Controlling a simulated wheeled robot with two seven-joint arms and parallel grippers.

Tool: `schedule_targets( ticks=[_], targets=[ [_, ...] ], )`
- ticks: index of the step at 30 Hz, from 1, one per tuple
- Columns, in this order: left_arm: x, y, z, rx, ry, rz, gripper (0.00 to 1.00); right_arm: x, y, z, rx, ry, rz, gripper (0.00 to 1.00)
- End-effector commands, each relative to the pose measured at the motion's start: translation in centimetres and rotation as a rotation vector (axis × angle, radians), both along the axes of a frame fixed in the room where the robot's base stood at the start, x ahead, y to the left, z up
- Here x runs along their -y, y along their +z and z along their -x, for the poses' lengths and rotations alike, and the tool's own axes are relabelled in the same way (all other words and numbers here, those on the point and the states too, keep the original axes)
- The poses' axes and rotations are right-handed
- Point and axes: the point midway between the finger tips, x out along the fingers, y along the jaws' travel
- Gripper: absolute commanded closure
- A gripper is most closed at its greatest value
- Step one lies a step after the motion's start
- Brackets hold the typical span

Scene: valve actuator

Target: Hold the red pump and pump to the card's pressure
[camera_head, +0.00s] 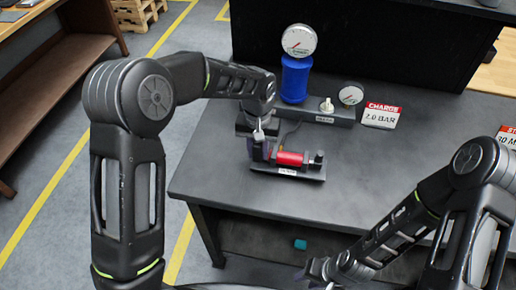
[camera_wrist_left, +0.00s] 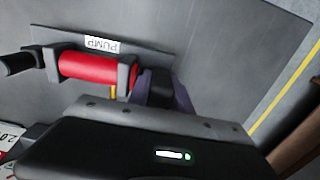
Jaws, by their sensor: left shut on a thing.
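The red pump (camera_head: 291,158) lies level in a dark bracket on a base plate labelled PUMP, on the table. Its black handle end (camera_head: 318,160) points right. My left gripper (camera_head: 261,148) is shut at the pump's left end, beside the bracket. The left wrist view shows the red barrel (camera_wrist_left: 88,68), with dark fingers (camera_wrist_left: 163,88) at the end away from the handle; the exact grip is partly hidden. The card (camera_head: 382,115) reads CHARGE 2.0 BAR. My right gripper (camera_head: 322,270) is low, at the bottom of the head view, away from the pump; its jaws are unclear.
A blue tank (camera_head: 294,80) carries a round gauge (camera_head: 299,40) behind the pump. A knob (camera_head: 326,105) and a smaller gauge (camera_head: 350,94) stand right of it. A second red-topped card (camera_head: 508,136) is at the right edge. The table right of the pump is clear.

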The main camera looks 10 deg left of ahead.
Motion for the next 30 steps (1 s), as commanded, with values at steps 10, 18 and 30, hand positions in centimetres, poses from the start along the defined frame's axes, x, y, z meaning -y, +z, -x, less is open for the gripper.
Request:
schedule_targets(
  ticks=[10,18,30],
  targets=[
    [0.0,-1.4,-0.1,0.002,0.0,0.001,1.0,0.0,0.0,0.0,0.0,0.0,0.0,0.64],
    [0.0,-1.5,-0.1,0.002,0.0,0.001,1.0,0.0,0.0,0.0,0.0,0.0,0.0,0.64],
    [0.1,-1.7,-0.1,0.002,0.0,0.002,1.0,0.0,0.0,0.0,0.0,0.0,0.0,0.64]
  ],
)
